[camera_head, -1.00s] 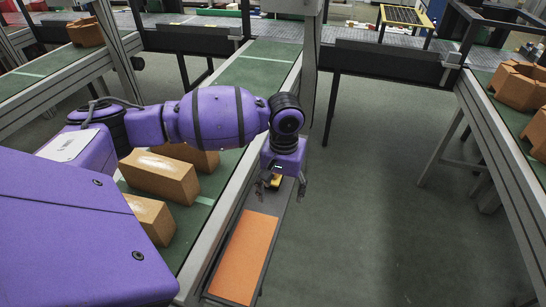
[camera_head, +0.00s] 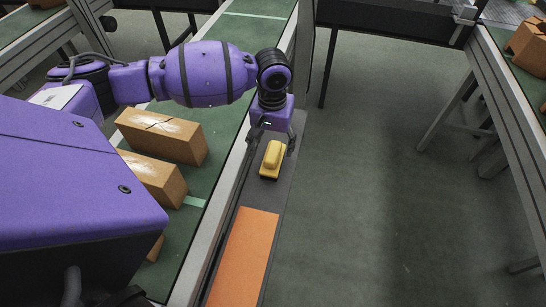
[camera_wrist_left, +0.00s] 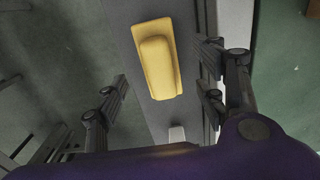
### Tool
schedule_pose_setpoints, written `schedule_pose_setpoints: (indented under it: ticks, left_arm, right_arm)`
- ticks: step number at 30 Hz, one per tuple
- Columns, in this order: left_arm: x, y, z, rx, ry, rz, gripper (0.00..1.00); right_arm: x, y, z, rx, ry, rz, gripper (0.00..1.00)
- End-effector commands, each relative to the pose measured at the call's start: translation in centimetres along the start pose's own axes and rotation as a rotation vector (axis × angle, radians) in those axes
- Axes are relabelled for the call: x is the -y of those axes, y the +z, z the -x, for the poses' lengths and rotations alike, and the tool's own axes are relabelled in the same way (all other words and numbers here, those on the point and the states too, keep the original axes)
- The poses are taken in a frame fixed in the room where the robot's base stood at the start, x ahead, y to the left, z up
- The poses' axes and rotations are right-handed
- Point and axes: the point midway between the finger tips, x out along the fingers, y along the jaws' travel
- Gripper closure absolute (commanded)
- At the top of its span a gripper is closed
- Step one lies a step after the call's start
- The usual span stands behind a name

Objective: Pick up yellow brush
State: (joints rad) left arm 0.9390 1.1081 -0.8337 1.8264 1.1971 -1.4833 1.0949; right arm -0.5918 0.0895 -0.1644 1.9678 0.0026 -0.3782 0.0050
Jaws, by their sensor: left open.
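The yellow brush (camera_head: 272,158) lies on a narrow dark grey shelf (camera_head: 294,160) beside the conveyor. It has a raised yellow grip on top. In the left wrist view the brush (camera_wrist_left: 157,60) lies ahead of and between the spread fingers, touching neither. My left gripper (camera_head: 272,143) is open and empty, just behind the brush in the head view. Its two fingers also show wide apart in the left wrist view (camera_wrist_left: 165,92). My right gripper is not in view.
An orange panel (camera_head: 245,258) lies on the shelf in front of the brush. Several bricks (camera_head: 160,135) sit on the green conveyor (camera_head: 215,128) at left, one cracked on top. A metal rail (camera_head: 222,205) runs between conveyor and shelf. Open floor (camera_head: 370,200) lies to the right.

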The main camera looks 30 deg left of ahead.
Motion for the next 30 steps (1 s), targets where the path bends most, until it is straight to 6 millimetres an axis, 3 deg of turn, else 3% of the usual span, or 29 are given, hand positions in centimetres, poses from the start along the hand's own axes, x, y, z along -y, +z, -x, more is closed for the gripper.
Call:
schedule_pose_setpoints:
  ticks: [9,17,27,30]
  left_arm:
    - [-0.1,-0.1,-4.3,0.0,0.0,0.001,0.36]
    - [-0.1,-0.2,-4.6,-0.003,0.001,0.0,0.36]
    - [-0.1,-0.2,-4.6,-0.003,0.001,0.0,0.81]
    - [-0.2,-0.2,-4.6,-0.004,0.001,0.0,0.89]
  right_arm:
    - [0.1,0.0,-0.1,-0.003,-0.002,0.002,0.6]
    - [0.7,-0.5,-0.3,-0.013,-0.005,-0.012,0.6]
    - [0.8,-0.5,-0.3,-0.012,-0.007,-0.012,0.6]
    - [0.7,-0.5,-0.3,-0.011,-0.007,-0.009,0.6]
